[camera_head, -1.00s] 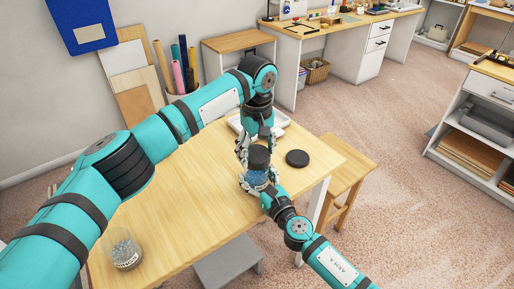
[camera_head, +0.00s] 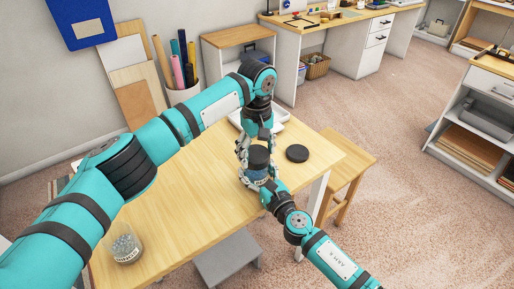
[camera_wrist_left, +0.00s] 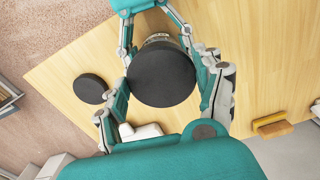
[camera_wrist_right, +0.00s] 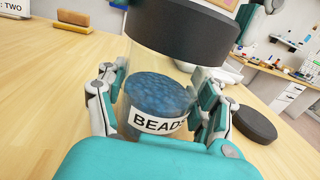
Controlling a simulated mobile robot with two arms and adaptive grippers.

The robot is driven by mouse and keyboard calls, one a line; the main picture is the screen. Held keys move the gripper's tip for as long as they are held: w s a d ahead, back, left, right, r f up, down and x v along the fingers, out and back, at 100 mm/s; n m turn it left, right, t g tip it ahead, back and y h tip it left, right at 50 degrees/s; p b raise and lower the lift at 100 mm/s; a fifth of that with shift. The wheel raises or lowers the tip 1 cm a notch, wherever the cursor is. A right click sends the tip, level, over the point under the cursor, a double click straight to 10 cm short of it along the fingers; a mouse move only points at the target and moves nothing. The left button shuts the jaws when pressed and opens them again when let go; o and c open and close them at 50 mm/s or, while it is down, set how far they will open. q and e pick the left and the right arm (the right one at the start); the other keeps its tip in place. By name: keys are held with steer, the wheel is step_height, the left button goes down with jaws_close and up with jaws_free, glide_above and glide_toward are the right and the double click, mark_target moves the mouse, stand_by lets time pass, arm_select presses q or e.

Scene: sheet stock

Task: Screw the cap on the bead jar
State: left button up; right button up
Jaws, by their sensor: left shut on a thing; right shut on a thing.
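The bead jar (camera_wrist_right: 150,105) is clear, holds blue beads and bears a white "BEADS" label. It stands upright near the table's right edge; it also shows in the head view (camera_head: 257,176). My right gripper (camera_wrist_right: 158,112) is shut around its body from the side. A black cap (camera_wrist_right: 185,32) is at the jar's mouth; whether its thread is engaged cannot be seen. My left gripper (camera_head: 257,150) is above the jar, shut on the cap's sides. The cap's flat top fills the middle of the left wrist view (camera_wrist_left: 162,75).
A second black lid (camera_head: 297,153) lies on the table (camera_head: 180,200) just right of the jar. A clear jar of grey pieces (camera_head: 125,249) stands at the front left. A white tray (camera_head: 277,116) lies behind my left gripper. The table's middle is clear.

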arm_select(q)
steer(key=shift+f, duration=0.6)
stand_by(0.4)
